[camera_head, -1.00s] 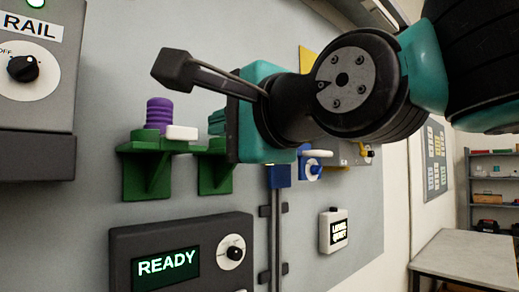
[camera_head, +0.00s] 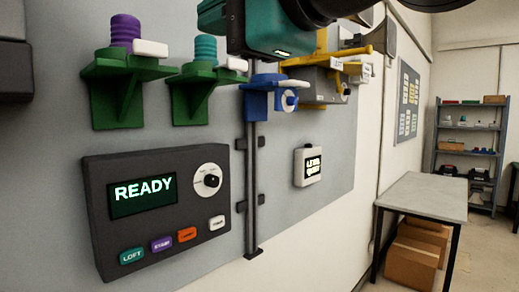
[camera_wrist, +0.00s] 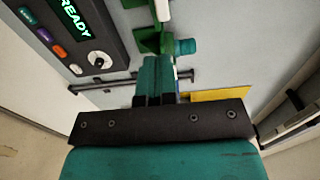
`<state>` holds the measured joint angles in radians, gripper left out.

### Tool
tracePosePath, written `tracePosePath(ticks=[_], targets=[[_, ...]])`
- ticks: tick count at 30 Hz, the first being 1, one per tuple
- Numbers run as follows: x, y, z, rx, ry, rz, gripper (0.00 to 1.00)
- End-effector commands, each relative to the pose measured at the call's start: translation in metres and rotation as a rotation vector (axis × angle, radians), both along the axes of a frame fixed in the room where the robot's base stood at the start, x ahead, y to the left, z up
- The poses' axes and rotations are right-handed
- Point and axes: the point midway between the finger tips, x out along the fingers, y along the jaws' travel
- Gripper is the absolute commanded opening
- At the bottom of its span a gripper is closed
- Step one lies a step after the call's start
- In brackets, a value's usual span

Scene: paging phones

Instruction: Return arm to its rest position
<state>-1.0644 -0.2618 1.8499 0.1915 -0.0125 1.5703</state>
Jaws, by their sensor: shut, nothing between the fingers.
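My gripper (camera_wrist: 157,78) points out over the wall panel in the wrist view, its dark and teal fingers together with nothing between them. In the head view, part of my arm crosses the top middle, and the fingertips are not visible there. The arm covers part of the wall behind it. The gripper appears clear of the phones and shelves, but its exact distance from the wall cannot be told.
A black control box (camera_head: 205,240) showing READY has a dial and several coloured buttons. Green brackets (camera_head: 118,95) carry a purple phone (camera_head: 125,30) and a teal one (camera_head: 205,50). A blue bracket (camera_head: 262,85) is beside them. A table (camera_head: 425,195) stands right, boxes beneath.

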Motion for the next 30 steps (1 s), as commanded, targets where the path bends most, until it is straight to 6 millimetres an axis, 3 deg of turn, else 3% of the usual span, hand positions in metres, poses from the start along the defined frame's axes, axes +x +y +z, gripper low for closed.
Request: tracePosePath(ticks=[2,5,8,11,15,18,21,24,30], targets=[[0.004,-0.003,-0.011,-0.047,-0.006,-0.006,0.00],[0.017,-0.014,-0.049,-0.218,-0.028,-0.011,0.00],[0.029,-0.039,-0.112,-0.496,-0.051,0.020,0.00],[0.031,-0.077,-0.184,-0.802,-0.060,0.123,0.00],[0.006,-0.135,-0.272,-1.138,-0.055,0.383,0.00],[-0.024,-0.169,-0.316,-1.268,-0.058,0.603,0.00],[-0.053,-0.192,-0.343,-1.318,-0.074,0.794,0.00],[-0.072,-0.203,-0.356,-1.327,-0.093,0.915,0.00],[-0.081,-0.206,-0.361,-1.327,-0.111,0.973,0.00]])
